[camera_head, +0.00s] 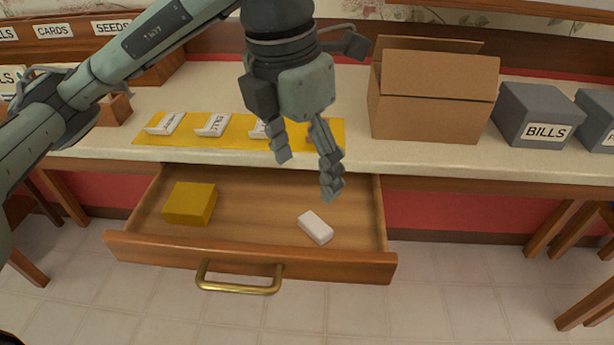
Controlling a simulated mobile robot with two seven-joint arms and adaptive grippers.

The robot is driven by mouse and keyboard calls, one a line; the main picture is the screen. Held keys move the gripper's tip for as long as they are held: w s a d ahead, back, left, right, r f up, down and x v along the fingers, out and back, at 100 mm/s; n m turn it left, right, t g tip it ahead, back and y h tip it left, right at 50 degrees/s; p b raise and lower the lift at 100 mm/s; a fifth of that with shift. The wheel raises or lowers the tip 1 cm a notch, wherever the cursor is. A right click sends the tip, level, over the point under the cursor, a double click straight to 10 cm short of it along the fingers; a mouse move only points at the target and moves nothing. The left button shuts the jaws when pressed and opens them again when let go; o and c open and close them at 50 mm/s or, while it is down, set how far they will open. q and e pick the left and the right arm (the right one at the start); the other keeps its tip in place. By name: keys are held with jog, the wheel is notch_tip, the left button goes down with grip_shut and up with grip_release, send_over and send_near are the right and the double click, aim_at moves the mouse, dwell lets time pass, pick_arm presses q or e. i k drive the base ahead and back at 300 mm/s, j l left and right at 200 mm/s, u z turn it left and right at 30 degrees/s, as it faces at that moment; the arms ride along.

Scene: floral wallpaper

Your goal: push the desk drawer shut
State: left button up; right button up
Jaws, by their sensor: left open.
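The desk drawer (262,259) is pulled out below the desk top, its wooden front towards me. A brass handle (239,289) is fixed to the front. Inside lie a yellow block (190,203) at the left and a small white block (315,227) at the right. My left gripper (307,174) hangs above the back right of the drawer with its fingers apart and nothing between them. It appears clear of the drawer front and handle. My right gripper is not in view.
The desk top (220,95) bears a yellow mat (239,135) with several white labelled cards. A cardboard box (437,95) and a grey box marked BILLS (538,115) stand at the right. The tiled floor (440,300) in front is open.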

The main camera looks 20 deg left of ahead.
aim_at(252, 229)
jog(key=u, duration=0.95)
